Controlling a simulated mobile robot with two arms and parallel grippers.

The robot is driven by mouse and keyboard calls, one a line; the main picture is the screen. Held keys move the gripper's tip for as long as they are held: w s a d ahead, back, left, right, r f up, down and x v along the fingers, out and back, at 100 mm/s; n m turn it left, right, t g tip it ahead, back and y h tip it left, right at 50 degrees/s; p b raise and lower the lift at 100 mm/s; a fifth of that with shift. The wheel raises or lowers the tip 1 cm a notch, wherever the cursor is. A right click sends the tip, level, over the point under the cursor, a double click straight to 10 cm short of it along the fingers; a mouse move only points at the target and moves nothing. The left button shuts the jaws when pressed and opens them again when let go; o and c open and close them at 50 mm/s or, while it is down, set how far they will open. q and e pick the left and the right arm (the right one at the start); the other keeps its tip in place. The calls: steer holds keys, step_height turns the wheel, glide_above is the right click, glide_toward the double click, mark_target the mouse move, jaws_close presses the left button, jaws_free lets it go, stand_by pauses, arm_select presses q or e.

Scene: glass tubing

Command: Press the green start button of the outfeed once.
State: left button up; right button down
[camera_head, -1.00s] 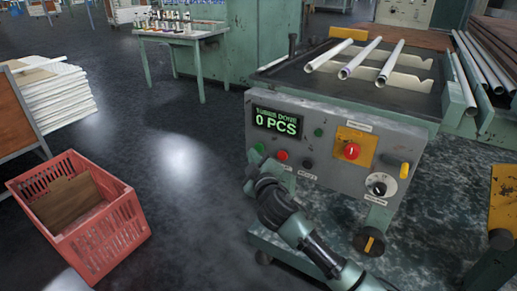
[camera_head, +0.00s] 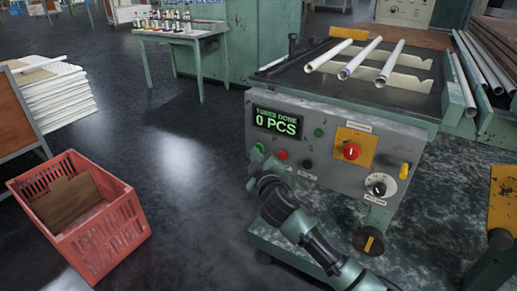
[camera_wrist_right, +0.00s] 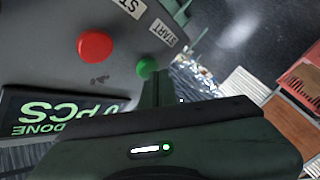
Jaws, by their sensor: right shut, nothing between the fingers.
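The green start button (camera_head: 259,147) is at the lower left of the outfeed's grey panel (camera_head: 340,130). It also shows in the right wrist view (camera_wrist_right: 146,67), with a START label beside it. My right gripper (camera_head: 256,158) is shut and empty, with its tips right at the button's lower edge. In the right wrist view my fingertips (camera_wrist_right: 158,78) look very close beside the button; I cannot tell whether they touch it. The panel display (camera_head: 277,122) reads "TUBES DONE 0 PCS". My left gripper is out of view.
A red button (camera_head: 282,155) and a black knob (camera_head: 307,164) sit right of the green one. A red knob (camera_head: 352,151) is on a yellow plate. Several glass tubes (camera_head: 343,56) lie above the panel. A red crate (camera_head: 112,233) stands on the floor at left.

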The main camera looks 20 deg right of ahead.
steer(key=shift+w+d, duration=0.25)
steer(key=shift+d, duration=0.05)
stand_by(0.4)
steer(key=shift+a, duration=0.1)
steer(key=shift+s+a, duration=0.6)
steer(key=shift+p, duration=0.3)
steer(key=s+a, duration=0.1)
steer(key=a, duration=0.1)
steer(key=s+a, duration=0.2)
steer(key=shift+p, duration=0.3)
stand_by(0.6)
